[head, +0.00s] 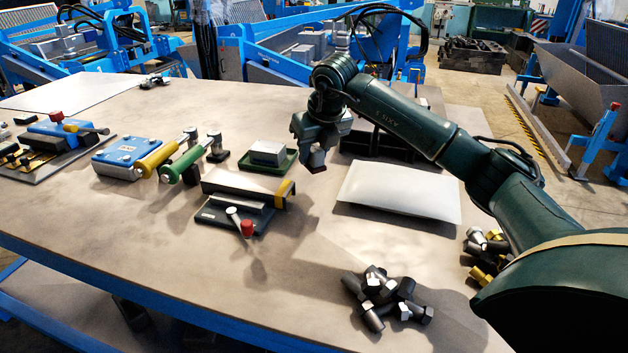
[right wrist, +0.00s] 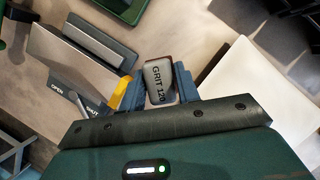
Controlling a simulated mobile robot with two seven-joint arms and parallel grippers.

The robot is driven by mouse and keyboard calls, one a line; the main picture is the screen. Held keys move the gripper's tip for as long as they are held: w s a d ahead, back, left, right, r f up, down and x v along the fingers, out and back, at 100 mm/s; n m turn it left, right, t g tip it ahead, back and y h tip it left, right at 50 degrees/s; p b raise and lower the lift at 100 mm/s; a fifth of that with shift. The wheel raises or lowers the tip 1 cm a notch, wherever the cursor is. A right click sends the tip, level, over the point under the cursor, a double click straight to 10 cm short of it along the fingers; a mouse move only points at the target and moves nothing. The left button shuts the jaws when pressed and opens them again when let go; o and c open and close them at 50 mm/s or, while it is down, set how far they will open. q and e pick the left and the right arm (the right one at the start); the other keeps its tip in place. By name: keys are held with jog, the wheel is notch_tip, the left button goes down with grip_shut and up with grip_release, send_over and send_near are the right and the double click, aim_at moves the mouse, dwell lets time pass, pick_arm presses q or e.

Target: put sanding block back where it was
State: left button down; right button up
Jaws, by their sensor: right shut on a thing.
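The sanding block (right wrist: 159,80) is grey on top with a reddish-brown edge and is marked GRIT 120. It sits between the fingers of my right gripper (right wrist: 157,92), which is shut on it. In the head view my right gripper (head: 318,145) points down and holds the sanding block (head: 317,161) over the table, right of a green tray (head: 250,164) with a grey block (head: 268,151) in it. The exact gap between the sanding block and the table is hard to tell. My left gripper is not in view.
A clamp-like fixture (head: 215,215) with a red knob stands left of the gripper. A white sheet (head: 400,190) lies to the right, before a dark divided rack (head: 375,148). Dark bolts (head: 378,290) are piled in front. Bare table lies between the fixture and bolts.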

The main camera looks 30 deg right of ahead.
notch_tip(320, 180, down, 6)
jog(key=shift+r, duration=0.1)
dwell(0.4)
jog(key=shift+f, duration=0.25)
jog(key=o, duration=0.9)
jog(key=shift+o, duration=0.2)
jog(key=shift+r, duration=0.1)
